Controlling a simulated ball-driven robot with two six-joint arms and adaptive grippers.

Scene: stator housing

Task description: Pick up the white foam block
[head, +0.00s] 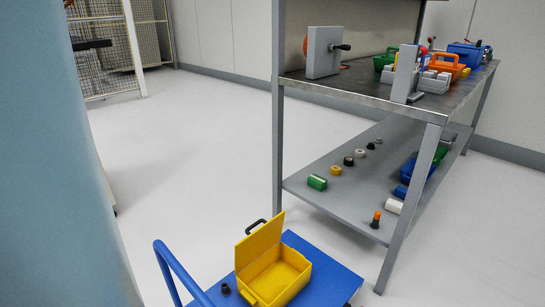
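A small white block (394,206), which looks like the foam block, lies on the lower shelf of the metal workbench. It is near the right front part of that shelf, behind an orange-and-black item (376,219) and in front of blue bins (418,170). It is small in the head view, so its material cannot be made out. Nothing is seen holding it. Neither of my grippers shows in the head view.
The workbench (360,88) carries a grey housing, bins and tools on top. A blue cart (325,283) with an open yellow box (275,275) stands in front. Floor left of the bench is clear.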

